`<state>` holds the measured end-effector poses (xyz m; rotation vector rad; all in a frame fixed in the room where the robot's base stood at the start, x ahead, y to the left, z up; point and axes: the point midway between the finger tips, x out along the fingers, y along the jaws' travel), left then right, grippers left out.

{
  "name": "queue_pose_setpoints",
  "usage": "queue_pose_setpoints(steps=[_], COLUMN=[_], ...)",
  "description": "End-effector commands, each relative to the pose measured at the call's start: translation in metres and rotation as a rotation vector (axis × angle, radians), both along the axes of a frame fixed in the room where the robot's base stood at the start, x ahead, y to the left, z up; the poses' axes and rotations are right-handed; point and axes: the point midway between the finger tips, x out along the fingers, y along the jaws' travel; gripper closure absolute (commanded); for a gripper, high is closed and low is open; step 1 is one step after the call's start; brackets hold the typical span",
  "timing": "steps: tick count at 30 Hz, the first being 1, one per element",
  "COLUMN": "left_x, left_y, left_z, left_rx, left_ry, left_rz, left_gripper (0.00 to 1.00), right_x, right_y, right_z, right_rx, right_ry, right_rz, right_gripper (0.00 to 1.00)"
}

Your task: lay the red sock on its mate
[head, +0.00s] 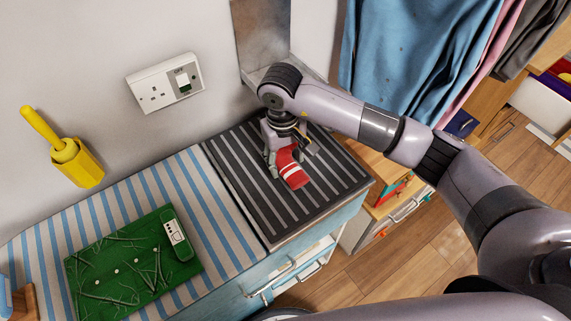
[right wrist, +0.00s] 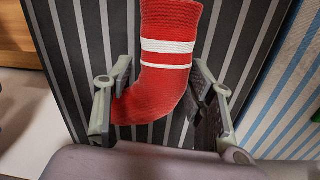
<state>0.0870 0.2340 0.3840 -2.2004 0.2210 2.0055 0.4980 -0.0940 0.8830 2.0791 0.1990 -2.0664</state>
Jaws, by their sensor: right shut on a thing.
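The red sock (head: 293,173) has two white bands and shows over the dark striped mat (head: 245,195). My right gripper (head: 288,153) points down over the mat and is shut on the sock. In the right wrist view the sock (right wrist: 168,25) runs between the two fingers (right wrist: 158,90), its cuff toward the top and its foot bending to the left. I cannot tell if the sock touches the mat. I cannot make out a second sock; one under it would be hidden. My left gripper is not in view.
A blue-and-white striped cloth (head: 203,215) lies left of the mat, with a green board (head: 105,262) on it. A yellow holder (head: 80,165) and a socket (head: 165,82) are on the wall. Clothes (head: 410,55) hang at the right. Bare mat surrounds the sock.

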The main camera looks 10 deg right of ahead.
Motion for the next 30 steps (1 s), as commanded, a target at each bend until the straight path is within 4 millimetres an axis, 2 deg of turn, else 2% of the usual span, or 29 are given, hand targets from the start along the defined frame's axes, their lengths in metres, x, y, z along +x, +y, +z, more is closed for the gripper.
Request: queue_pose_setpoints(steps=[6, 24, 30], left_x=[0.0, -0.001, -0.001], left_y=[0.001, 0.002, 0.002], left_z=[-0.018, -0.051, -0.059], left_rx=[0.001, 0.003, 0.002], left_ry=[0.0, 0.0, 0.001], left_rz=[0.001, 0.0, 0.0], left_gripper=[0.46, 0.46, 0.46], right_x=[-0.001, -0.125, -0.158], right_y=[-0.001, -0.052, -0.065], right_z=[0.046, 0.042, 0.042], right_rx=[-0.002, -0.002, -0.002], right_ry=[-0.006, -0.001, -0.001], right_rz=[0.001, 0.002, 0.0], right_gripper=[0.72, 0.72, 0.72])
